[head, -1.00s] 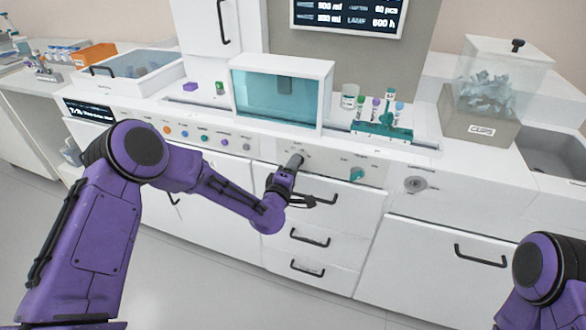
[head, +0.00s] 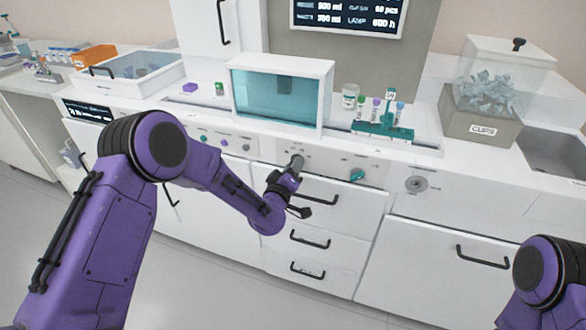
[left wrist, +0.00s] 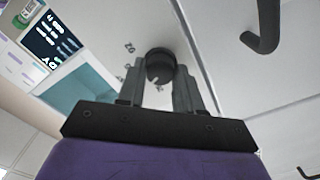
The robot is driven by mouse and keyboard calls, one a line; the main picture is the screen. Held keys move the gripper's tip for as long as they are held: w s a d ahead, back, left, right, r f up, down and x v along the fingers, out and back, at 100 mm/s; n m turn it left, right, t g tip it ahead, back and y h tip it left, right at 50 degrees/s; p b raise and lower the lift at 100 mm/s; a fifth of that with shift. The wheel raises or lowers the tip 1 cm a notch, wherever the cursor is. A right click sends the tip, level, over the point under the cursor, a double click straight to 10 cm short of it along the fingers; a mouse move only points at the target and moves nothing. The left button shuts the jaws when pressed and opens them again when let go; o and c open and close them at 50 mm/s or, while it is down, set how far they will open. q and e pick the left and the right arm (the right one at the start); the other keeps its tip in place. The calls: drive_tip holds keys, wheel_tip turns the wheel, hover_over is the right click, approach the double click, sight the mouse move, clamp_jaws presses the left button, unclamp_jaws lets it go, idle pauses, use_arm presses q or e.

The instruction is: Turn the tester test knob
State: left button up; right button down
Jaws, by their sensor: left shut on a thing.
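The test knob (left wrist: 159,66) is a dark round dial on the white front panel, with small markings beside it in the left wrist view. My left gripper (head: 297,161) is at that panel, below the teal-windowed tester box (head: 280,92). Its two grey fingers (left wrist: 160,85) are shut around the knob, one on each side. In the head view the knob is hidden behind the gripper. My right gripper is outside both views; only part of my right arm shows at the lower right.
A teal knob (head: 357,174) is on the same panel to the right. Black drawer handles (head: 310,240) stick out below my left gripper. A teal rack (head: 383,130) with tubes stands on the counter. A clear-topped cups bin (head: 482,125) is farther right.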

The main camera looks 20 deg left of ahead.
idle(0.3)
use_arm(q)
drive_tip(key=o, duration=1)
drive_tip(key=shift+s, duration=0.1)
drive_tip(key=s+b, duration=0.1)
drive_tip(key=s, duration=0.9)
drive_tip(key=shift+s+a+b, duration=0.2)
drive_tip(key=shift+b, duration=0.1)
drive_tip(key=shift+f, duration=0.1)
